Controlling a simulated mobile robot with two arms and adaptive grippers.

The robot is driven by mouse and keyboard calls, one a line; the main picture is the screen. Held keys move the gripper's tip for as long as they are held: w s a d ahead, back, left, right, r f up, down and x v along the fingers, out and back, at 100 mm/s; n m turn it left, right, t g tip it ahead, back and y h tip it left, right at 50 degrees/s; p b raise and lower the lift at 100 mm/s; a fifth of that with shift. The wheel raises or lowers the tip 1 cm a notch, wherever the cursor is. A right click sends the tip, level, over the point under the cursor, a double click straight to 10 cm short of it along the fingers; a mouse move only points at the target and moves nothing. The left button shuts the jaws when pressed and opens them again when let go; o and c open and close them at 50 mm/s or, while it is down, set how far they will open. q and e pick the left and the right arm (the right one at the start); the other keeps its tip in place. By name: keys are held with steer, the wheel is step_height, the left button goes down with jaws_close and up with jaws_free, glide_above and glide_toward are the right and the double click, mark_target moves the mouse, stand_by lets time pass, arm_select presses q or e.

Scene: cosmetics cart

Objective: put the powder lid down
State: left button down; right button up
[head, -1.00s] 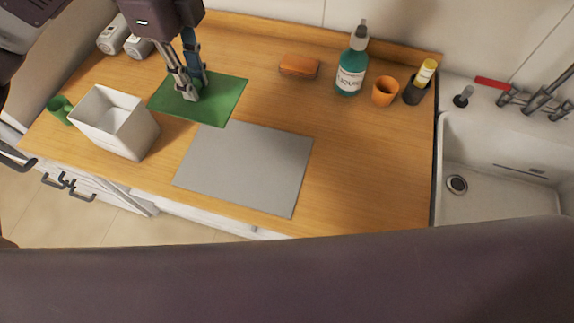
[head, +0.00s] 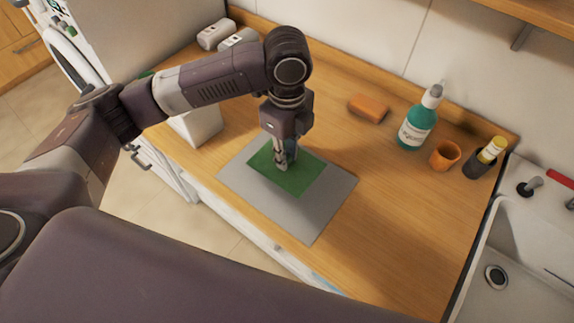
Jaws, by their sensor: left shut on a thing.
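I see nothing that is plainly a powder lid. The flat green square panel (head: 303,181) is the thing at my left gripper (head: 282,166). My left gripper points down with its fingers shut on the panel near its middle. The panel lies over the upper part of the grey mat (head: 325,212), close to flat. I cannot tell whether it touches the mat. The exact grip is hard to see at this size. My right gripper is not in view.
A white bin (head: 200,124) stands left, partly behind my arm. The sink (head: 530,240) is far right. The wooden counter (head: 400,220) right of the mat is clear.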

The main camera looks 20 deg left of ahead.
arm_select(q)
steer(key=shift+f, duration=0.8)
step_height(320, 180, down, 4)
steer(key=shift+f+p, duration=0.1)
steer(key=shift+p, duration=0.25)
steer(key=c, duration=2.2)
jaws_free()
steer(key=o, duration=0.4)
